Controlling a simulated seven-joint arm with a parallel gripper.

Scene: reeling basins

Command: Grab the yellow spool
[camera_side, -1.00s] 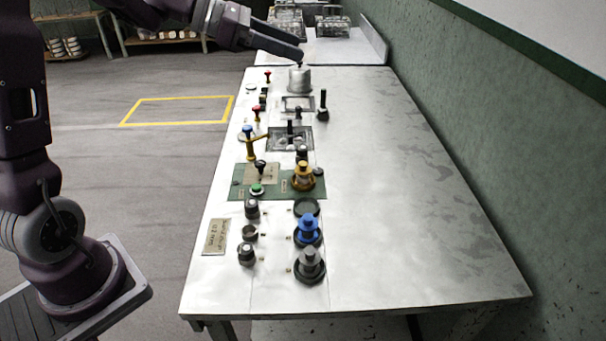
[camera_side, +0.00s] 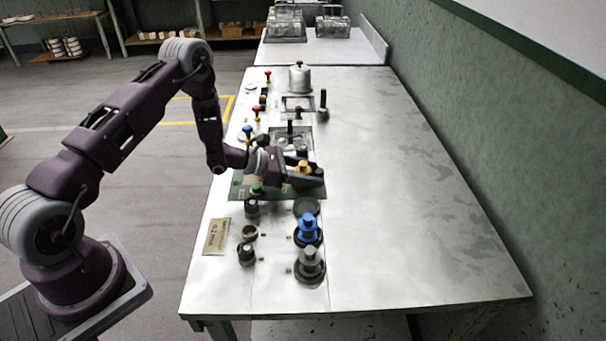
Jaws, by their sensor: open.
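The yellow spool (camera_side: 304,168) stands on the green panel of the metal table, with its top showing and its lower part hidden behind a finger. My gripper (camera_side: 312,174) is low over the panel, reaching in from the left. Its dark fingers are open, one on the near side and one on the far side of the spool. Whether they touch it cannot be told.
A blue spool (camera_side: 308,230) and a grey spool (camera_side: 310,265) stand nearer on the table (camera_side: 420,240). Dark knobs (camera_side: 247,254) are to their left. A metal pot (camera_side: 300,78) and an upright black lever (camera_side: 323,105) are farther back. The table's right side is clear.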

